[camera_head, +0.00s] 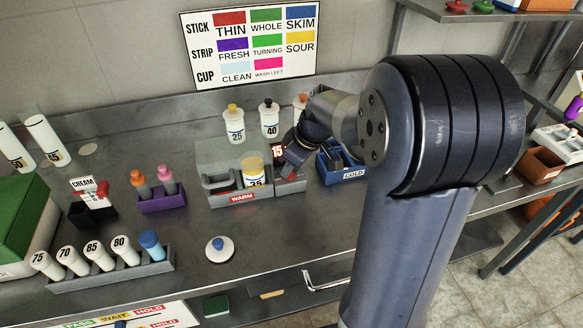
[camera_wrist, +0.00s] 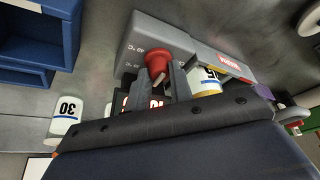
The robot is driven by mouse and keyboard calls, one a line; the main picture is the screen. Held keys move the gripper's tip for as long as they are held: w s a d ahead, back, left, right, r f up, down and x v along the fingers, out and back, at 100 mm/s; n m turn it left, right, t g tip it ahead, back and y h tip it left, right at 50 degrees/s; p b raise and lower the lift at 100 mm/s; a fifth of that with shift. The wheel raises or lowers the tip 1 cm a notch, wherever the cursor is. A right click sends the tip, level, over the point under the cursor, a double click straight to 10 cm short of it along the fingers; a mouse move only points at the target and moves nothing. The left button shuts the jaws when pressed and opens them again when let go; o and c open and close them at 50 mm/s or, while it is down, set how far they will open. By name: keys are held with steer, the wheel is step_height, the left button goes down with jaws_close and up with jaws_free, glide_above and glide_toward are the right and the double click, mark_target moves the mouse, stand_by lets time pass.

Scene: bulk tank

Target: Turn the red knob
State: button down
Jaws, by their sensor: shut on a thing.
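The red knob (camera_wrist: 156,58) sticks out from the grey warming unit (camera_wrist: 160,35), which has temperature marks beside the knob. My gripper (camera_wrist: 159,82) is shut on the knob, with its grey fingers at either side of it in the wrist view. In the head view my gripper (camera_head: 292,160) is at the right end of the unit labelled WARM (camera_head: 240,198), beside a red-lit number display (camera_head: 277,152). My gripper and wrist hide the knob in that view. The knob's exact pointer setting cannot be read.
A bottle marked 35 (camera_head: 254,172) sits in the warming unit. A blue COLD box (camera_head: 343,172) stands close to the right of my gripper. Bottles marked 25 (camera_head: 235,124) and 40 (camera_head: 269,118) stand behind. The front middle counter is mostly clear except for a blue-topped white item (camera_head: 220,249).

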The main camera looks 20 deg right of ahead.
steer(key=shift+a+m+h, duration=0.1)
steer(key=shift+m+h, duration=0.2)
steer(key=shift+m, duration=0.7)
steer(key=c, duration=1.3)
jaws_free()
steer(key=v, duration=1.1)
steer(key=shift+s, duration=0.15)
